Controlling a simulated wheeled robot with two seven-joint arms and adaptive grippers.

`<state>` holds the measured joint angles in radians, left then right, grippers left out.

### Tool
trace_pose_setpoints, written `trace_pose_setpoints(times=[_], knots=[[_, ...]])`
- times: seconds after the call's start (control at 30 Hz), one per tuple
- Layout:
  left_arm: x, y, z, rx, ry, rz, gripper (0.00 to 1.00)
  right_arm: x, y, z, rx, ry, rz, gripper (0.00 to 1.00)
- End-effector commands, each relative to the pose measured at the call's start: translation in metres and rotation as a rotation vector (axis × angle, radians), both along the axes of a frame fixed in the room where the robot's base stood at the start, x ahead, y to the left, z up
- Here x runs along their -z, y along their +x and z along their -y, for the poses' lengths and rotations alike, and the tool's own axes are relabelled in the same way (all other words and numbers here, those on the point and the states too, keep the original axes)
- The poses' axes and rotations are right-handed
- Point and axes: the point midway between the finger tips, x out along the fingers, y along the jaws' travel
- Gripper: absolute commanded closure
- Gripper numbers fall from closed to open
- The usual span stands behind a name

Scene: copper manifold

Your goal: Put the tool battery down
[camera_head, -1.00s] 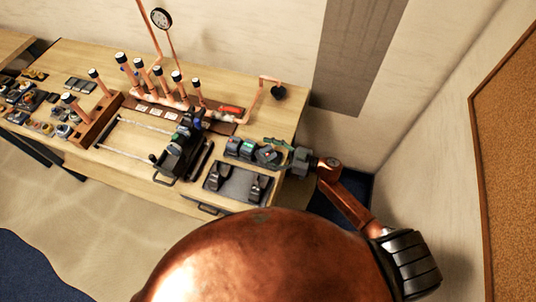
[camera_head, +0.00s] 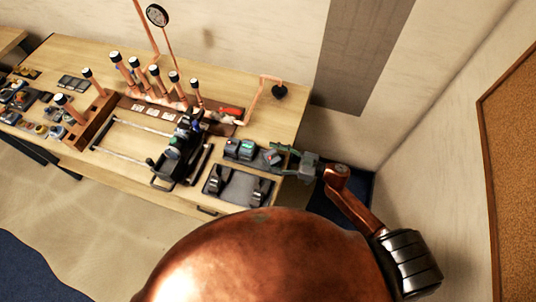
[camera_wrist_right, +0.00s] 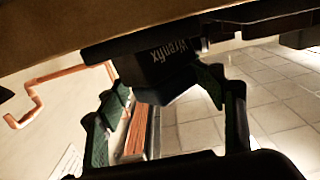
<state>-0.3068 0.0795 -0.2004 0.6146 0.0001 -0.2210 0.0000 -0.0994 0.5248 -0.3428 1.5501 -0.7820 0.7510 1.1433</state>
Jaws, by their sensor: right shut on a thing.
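My right gripper (camera_head: 279,153) is shut on the tool battery (camera_head: 271,157), a small dark block at the right end of the workbench. In the right wrist view the battery (camera_wrist_right: 165,75), lettered "Wrenfix", sits between the two green-padded fingers of the gripper (camera_wrist_right: 163,95). Its upper part in that picture meets a dark surface; I cannot tell whether it touches or only overlaps it. My left gripper is not in view.
A dark tray (camera_head: 236,188) with two dark items lies in front of the batteries on the wooden workbench (camera_head: 280,120). A black tool fixture (camera_head: 178,150) stands to the left, with copper pipes (camera_head: 155,80) behind. A small bare strip shows at the bench's back right.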

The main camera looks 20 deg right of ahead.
Motion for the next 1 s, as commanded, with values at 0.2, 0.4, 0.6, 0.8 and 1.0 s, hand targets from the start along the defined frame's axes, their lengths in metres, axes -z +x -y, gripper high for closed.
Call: trace_pose_setpoints(times=[0.2, 0.4, 0.6, 0.8, 1.0], knots=[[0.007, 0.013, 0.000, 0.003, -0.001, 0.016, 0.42, 0.003, -0.028, 0.040, 0.000, -0.004, -0.005, 0.45], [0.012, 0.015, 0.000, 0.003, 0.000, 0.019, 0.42, 0.001, -0.047, 0.069, 0.000, -0.002, -0.001, 0.45], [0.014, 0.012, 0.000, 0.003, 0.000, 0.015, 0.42, -0.001, -0.057, 0.084, 0.000, 0.000, 0.000, 0.45], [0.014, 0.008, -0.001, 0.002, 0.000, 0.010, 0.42, -0.002, -0.058, 0.086, 0.000, 0.002, 0.001, 0.45], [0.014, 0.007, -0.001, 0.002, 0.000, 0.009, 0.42, 0.021, -0.045, 0.102, 0.082, -0.008, -0.015, 0.45]])
